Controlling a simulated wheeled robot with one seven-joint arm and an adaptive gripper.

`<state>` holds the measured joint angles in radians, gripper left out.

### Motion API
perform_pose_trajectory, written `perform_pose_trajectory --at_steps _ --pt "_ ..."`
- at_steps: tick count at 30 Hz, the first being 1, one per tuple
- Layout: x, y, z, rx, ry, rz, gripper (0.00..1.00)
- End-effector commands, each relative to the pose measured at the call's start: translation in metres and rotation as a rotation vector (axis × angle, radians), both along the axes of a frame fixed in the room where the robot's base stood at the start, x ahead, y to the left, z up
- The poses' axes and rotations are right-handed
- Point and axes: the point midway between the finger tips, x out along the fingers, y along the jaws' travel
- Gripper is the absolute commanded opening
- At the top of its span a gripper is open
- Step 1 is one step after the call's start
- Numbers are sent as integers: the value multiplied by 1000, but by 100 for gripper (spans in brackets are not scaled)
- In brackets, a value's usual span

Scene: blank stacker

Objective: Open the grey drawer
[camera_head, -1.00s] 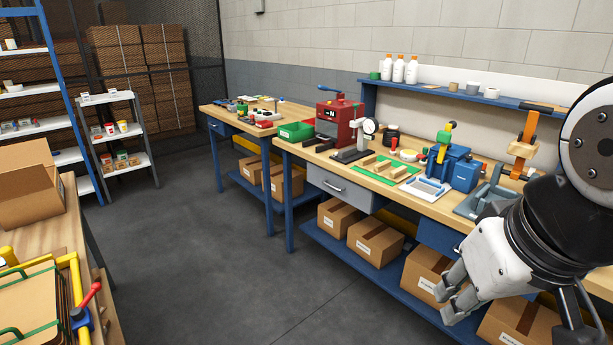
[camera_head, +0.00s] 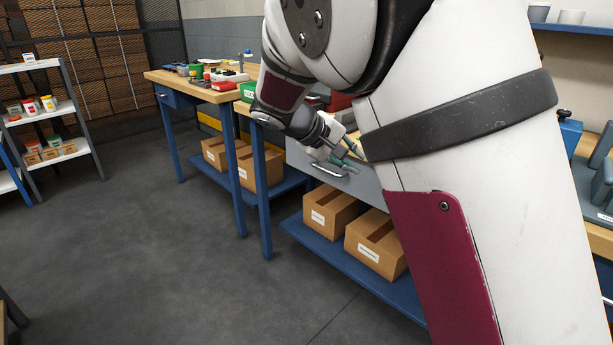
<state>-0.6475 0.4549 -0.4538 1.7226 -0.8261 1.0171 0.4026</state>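The grey drawer (camera_head: 368,189) is under the wooden top of the right-hand workbench. Its front shows in part; my arm covers its right side and upper edge. Its bar handle (camera_head: 328,170) is on the front's left part. My gripper (camera_head: 352,168) is at the drawer front, just above and right of the handle, with its fingers pointing down and right. The fingers look spread apart with nothing between them. I cannot tell whether they touch the handle. The drawer looks closed.
Cardboard boxes (camera_head: 375,243) stand on the blue lower shelf (camera_head: 335,258) below the drawer. A second workbench (camera_head: 178,77) with small items stands to the left. A shelf rack (camera_head: 60,110) is at far left. The grey floor (camera_head: 160,250) in front is clear.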

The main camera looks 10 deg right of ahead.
Motion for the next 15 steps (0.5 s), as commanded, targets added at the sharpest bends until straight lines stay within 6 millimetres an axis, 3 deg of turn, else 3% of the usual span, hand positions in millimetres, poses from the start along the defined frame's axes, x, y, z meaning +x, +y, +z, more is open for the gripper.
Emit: perform_pose_trajectory --at_steps 1,6,12,15 --pt "22 15 -30 -71 -11 34 18" --pt "75 62 -74 -273 -73 139 18" --pt "106 107 -102 -423 -136 231 18" --pt "112 118 -107 -455 -154 253 18"
